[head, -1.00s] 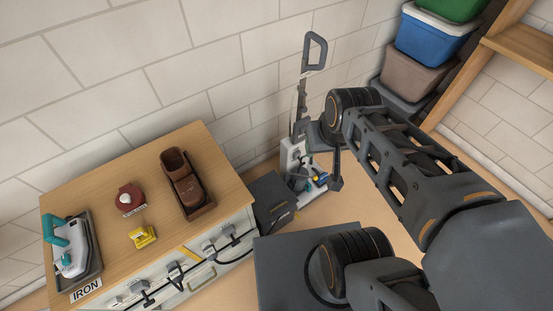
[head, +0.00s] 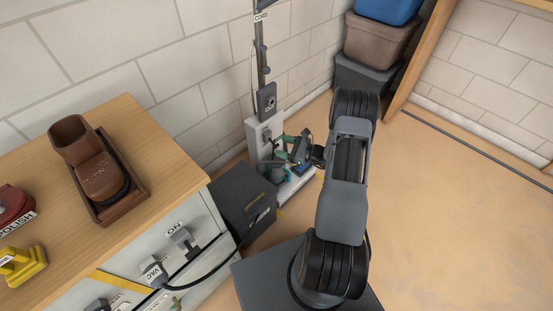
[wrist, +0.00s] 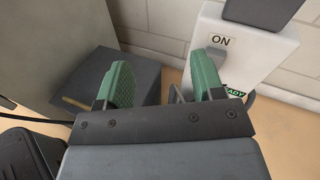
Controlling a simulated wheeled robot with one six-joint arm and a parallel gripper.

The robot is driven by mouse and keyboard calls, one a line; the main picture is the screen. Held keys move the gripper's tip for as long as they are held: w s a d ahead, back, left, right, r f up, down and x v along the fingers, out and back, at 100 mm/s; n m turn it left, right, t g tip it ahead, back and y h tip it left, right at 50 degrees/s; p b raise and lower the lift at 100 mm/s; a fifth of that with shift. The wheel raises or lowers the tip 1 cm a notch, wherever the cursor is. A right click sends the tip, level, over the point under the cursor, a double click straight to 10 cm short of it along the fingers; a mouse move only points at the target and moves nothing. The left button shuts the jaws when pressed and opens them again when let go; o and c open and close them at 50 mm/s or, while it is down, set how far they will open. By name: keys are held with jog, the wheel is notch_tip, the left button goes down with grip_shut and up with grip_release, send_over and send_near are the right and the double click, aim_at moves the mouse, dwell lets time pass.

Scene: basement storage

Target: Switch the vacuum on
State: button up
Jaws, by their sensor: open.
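The vacuum (head: 262,135) stands upright against the wall, with a white body and a grey pole above it. In the wrist view its white body (wrist: 268,60) fills the upper right. A grey switch (wrist: 215,57) sits just below an "ON" label (wrist: 220,40). A green "READY" label is partly hidden by my right finger. My gripper (wrist: 162,80) is open and empty, its green-padded fingers apart. The right finger is in front of the white body, below the switch in the picture; I cannot tell if they touch. In the head view my gripper (head: 280,152) is beside the vacuum's lower body.
A dark box (head: 243,200) stands on the floor between the vacuum and the wooden-topped cabinet (head: 165,165). A "VAC" plug (head: 155,272) is on the cabinet front. A brown boot (head: 90,165) sits on top. Stacked bins (head: 378,45) stand behind. The floor at right is clear.

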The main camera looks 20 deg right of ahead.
aim_at(276, 146)
jog(key=d+f+m+t+h+b, duration=0.4)
jog(key=d+f+m+h, duration=0.15)
jog(key=f, duration=0.75)
jog(key=shift+m+y, duration=0.25)
jog(key=shift+m, duration=0.2)
jog(key=b+x, duration=0.1)
jog(key=x, duration=0.3)
jog(key=b+x, duration=0.1)
jog(key=x, duration=0.3)
jog(key=b+x, duration=0.1)
jog(key=x, duration=0.3)
jog(key=shift+w+d+r, duration=0.15)
jog(key=shift+d+r, duration=0.05)
jog(key=shift+d, duration=0.05)
jog(key=c, duration=0.9)
jog(key=shift+c, duration=0.2)
